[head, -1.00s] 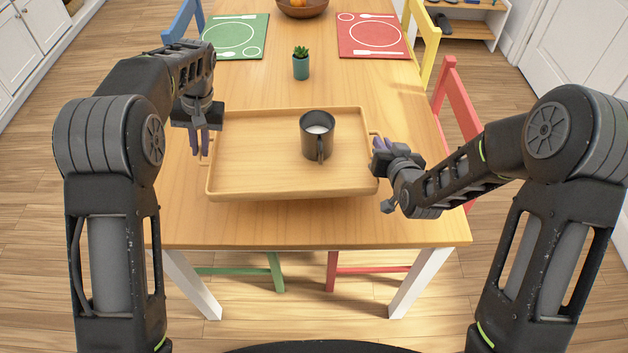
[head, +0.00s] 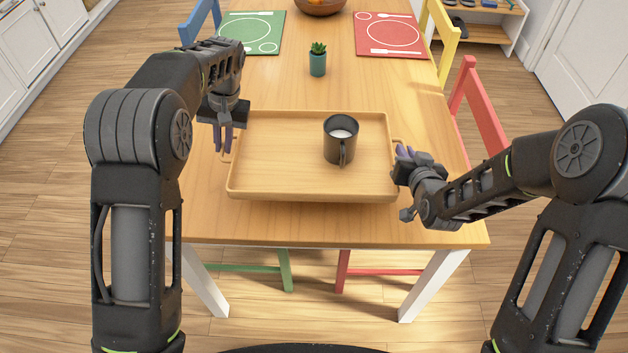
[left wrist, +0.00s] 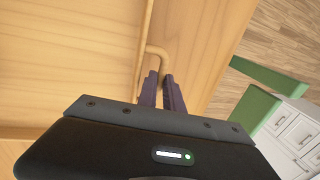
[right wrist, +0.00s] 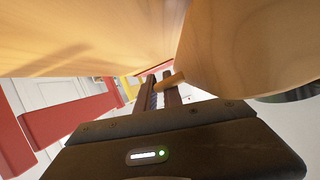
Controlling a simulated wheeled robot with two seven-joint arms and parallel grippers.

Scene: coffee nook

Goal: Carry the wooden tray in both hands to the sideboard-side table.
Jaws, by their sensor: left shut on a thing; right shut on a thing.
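The wooden tray (head: 290,180) is level, near the front edge of the wooden table (head: 330,225); a shadow under its front edge suggests it is slightly raised. A dark mug (head: 340,142) with white contents stands upright on it, right of its middle. My left gripper (head: 226,150) is shut on the tray's left handle, which shows between the fingers in the left wrist view (left wrist: 163,76). My right gripper (head: 401,158) is shut on the right handle; the right wrist view shows the handle (right wrist: 172,79) at the fingertips. My fingers partly hide both handles.
A small potted plant (head: 318,62) stands behind the tray. Farther back are a green placemat (head: 240,40), a red placemat (head: 385,48) and a fruit bowl (head: 320,6). A red chair (head: 480,105) stands close on the right, near my right arm.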

